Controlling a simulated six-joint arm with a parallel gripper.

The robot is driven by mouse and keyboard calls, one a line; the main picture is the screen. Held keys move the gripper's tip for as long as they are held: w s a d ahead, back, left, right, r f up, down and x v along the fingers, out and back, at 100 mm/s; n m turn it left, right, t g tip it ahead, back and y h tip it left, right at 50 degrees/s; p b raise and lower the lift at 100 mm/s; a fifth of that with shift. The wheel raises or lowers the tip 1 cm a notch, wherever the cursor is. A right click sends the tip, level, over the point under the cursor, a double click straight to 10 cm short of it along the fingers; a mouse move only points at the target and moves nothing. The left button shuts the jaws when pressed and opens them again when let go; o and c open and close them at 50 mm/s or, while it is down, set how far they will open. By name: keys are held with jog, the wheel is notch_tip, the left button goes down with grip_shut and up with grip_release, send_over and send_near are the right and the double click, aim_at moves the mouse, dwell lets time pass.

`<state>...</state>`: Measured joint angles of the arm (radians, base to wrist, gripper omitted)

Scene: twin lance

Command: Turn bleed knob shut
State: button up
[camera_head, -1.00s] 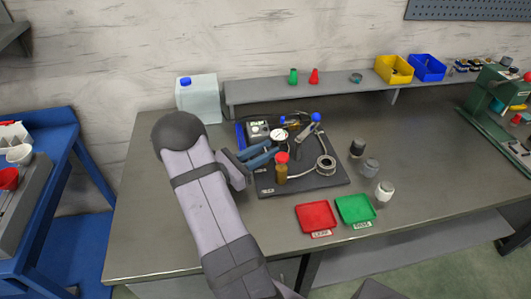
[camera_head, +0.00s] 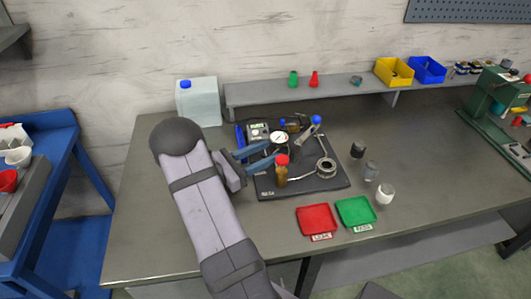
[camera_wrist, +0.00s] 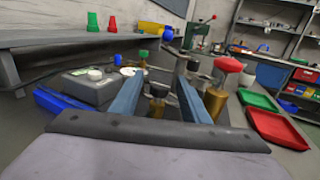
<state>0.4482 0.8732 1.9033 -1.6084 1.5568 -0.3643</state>
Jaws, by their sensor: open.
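The pump rig stands on a dark mat (camera_head: 315,184) on the bench, with a dial gauge (camera_head: 279,137) and a brass cylinder with a red knob (camera_head: 282,161). In the wrist view, the red knob (camera_wrist: 229,64) is to the right of my fingers. My gripper (camera_head: 270,150) has blue fingers and is open, reaching in from the left. In the wrist view, a small dark knob on a brass stem (camera_wrist: 157,92) shows between the fingers of my gripper (camera_wrist: 159,84); contact cannot be told. I cannot tell for certain which knob is the bleed knob.
A grey meter box (camera_wrist: 92,85) stands left of my fingers. A blue-capped fitting (camera_head: 316,119) and a metal ring (camera_head: 326,167) are on the mat. Red (camera_head: 317,219) and green trays (camera_head: 355,211) lie in front. A raised shelf (camera_head: 300,93) runs behind.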

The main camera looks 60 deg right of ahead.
aim_at(262, 155)
jog(key=shift+b+v, duration=0.75)
jog(key=shift+v, duration=2.75)
jog(key=s+a+m+y+p, duration=0.1)
jog(key=a, duration=0.1)
jog(key=s+a+m+y+p, duration=0.1)
jog(key=s+a+y, duration=0.1)
jog(key=s+a+m+y, duration=0.1)
jog(key=a+y, duration=0.1)
jog(key=shift+s+a+r+m+p, duration=0.25)
jog(key=shift+m+p, duration=0.05)
jog(key=shift+p, duration=0.1)
jog(key=s+a+m+y+p, duration=0.1)
jog(key=a, duration=0.2)
jog(key=s+a+m+t+y, duration=0.1)
jog(key=a+y, duration=0.1)
jog(key=a, duration=0.2)
jog(key=s+a+m+y+p, duration=0.1)
jog(key=a+y, duration=0.1)
jog(key=a, duration=0.2)
jog(key=shift+f+m+t+p, duration=0.3)
jog(key=shift+f+m+t, duration=0.1)
jog(key=a+r+m+t+y+p, duration=0.1)
jog(key=a+m+t+y, duration=0.1)
jog(key=a, duration=0.6)
jog(key=w+a+r+m+t+y+p, duration=0.1)
jog(key=a+m+t+y+p, duration=0.1)
jog(key=a, duration=0.6)
jog(key=shift+w+r+m+t+y, duration=0.2)
jog(key=shift+m+t+y, duration=0.4)
jog(key=shift+m+y, duration=0.55)
